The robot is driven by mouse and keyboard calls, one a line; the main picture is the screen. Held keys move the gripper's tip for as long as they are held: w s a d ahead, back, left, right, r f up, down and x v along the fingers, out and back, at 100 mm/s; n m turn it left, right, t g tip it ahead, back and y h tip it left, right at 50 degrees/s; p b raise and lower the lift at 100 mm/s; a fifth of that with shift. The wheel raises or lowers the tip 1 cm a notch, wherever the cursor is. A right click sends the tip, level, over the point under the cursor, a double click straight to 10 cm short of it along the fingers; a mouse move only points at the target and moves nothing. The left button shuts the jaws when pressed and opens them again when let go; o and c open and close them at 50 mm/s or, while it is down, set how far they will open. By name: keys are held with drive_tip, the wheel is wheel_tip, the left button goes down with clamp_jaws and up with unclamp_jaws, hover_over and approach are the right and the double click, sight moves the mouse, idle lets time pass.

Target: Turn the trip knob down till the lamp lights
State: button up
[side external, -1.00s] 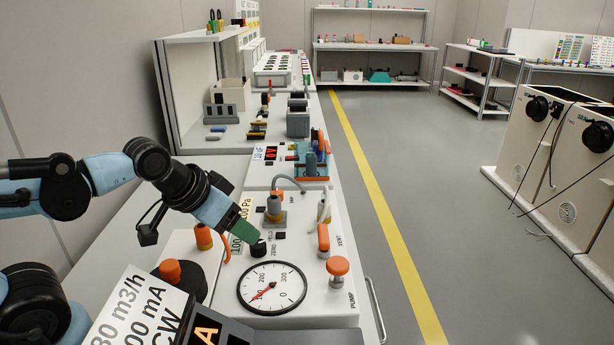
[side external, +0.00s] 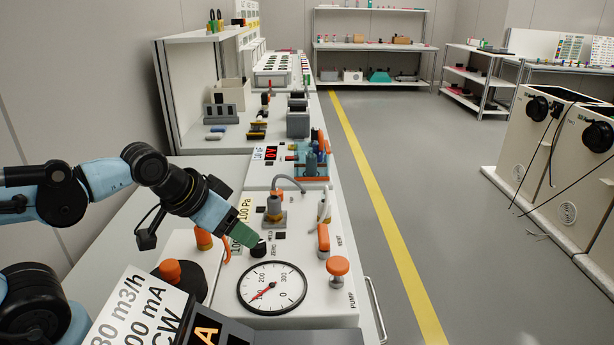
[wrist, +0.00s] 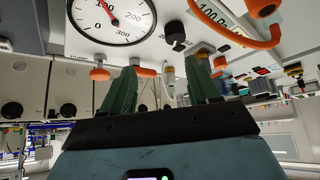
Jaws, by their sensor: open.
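A black knob (side external: 258,249) stands on the white panel just above the round dial gauge (side external: 271,288). It also shows in the wrist view (wrist: 174,34), beside the gauge (wrist: 110,14). Which knob is the trip knob cannot be read for sure. My gripper (side external: 246,238), with green fingers, is close to the black knob in the side view; contact cannot be made out. In the wrist view my gripper (wrist: 163,82) has its fingers apart with nothing held between them. A small dark square (side external: 281,235) beside the knob may be a lamp; it looks unlit.
Orange-topped fittings (side external: 338,267) and an orange-handled valve (side external: 323,240) stand to the right on the panel. An orange fitting with a hose (side external: 204,238) is at the left. A red-lit display (side external: 271,153) is further back. The aisle floor is clear.

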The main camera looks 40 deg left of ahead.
idle(0.4)
drive_tip(key=w+a+r+g, duration=0.3)
drive_tip(key=w+a+r, duration=0.15)
drive_tip(key=w, duration=0.55)
drive_tip(key=w+a+r+g, duration=0.25)
drive_tip(key=w+a, duration=0.35)
drive_tip(key=w, duration=0.3)
drive_tip(key=w+a+f+g, duration=0.2)
drive_tip(key=w+a+f, duration=0.2)
drive_tip(key=shift+m, duration=0.3)
drive_tip(key=f, duration=1.1)
drive_tip(key=shift+s+a+f, duration=0.15)
drive_tip(key=shift+a, duration=0.05)
drive_tip(key=shift+c, duration=0.2)
